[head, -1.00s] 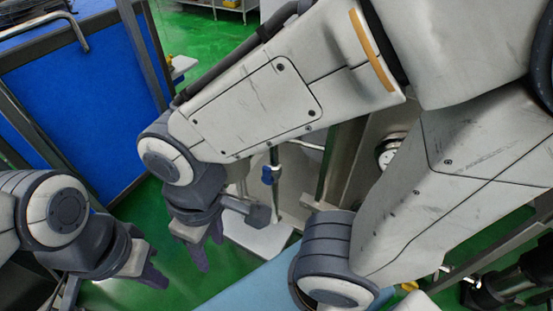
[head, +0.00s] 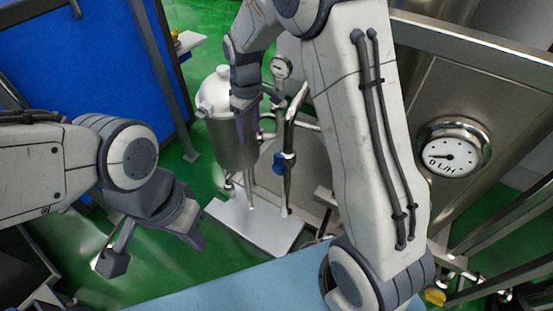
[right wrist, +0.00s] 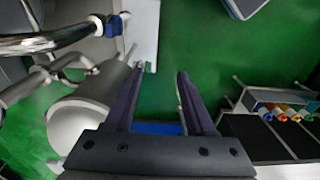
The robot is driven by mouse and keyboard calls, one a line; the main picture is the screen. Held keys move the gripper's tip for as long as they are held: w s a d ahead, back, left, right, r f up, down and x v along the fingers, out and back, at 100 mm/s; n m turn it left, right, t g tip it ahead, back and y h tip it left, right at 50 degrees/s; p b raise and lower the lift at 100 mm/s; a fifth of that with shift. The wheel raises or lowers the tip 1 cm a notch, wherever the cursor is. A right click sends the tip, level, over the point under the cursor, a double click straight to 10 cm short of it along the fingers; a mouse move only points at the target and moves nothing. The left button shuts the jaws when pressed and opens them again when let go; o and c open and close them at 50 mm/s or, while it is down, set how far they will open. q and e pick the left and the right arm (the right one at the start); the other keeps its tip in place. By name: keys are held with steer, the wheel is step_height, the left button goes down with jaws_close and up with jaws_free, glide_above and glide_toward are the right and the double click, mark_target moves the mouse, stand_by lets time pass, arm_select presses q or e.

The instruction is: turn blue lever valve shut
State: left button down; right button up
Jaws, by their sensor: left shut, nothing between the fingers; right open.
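The blue lever valve (head: 280,162) sits on a vertical chrome pipe (head: 288,135), right of a steel vessel. In the right wrist view the blue valve (right wrist: 115,25) is at the upper left, beside the chrome pipe and outside the jaws. My right gripper (head: 243,118) is in front of the vessel, left of the valve and apart from it. In the right wrist view the right gripper (right wrist: 159,78) is open with nothing between its fingers. My left gripper (head: 193,232) is shut and empty at the lower left, away from the valve.
The steel vessel (head: 228,145) with a white top stands on a pale plate (head: 262,228). A small gauge (head: 281,68) is above the valve and a larger gauge (head: 453,147) is at right. A blue panel (head: 80,60) stands at left. Green floor (head: 165,262) is open between.

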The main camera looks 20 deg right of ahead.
steer(key=b, duration=0.3)
glide_above(279, 155)
step_height(279, 155, down, 14)
step_height(279, 155, down, 10)
arm_select(q)
step_height(279, 155, down, 4)
steer(key=shift+f, duration=0.15)
arm_select(e)
jaws_close()
stand_by(0.4)
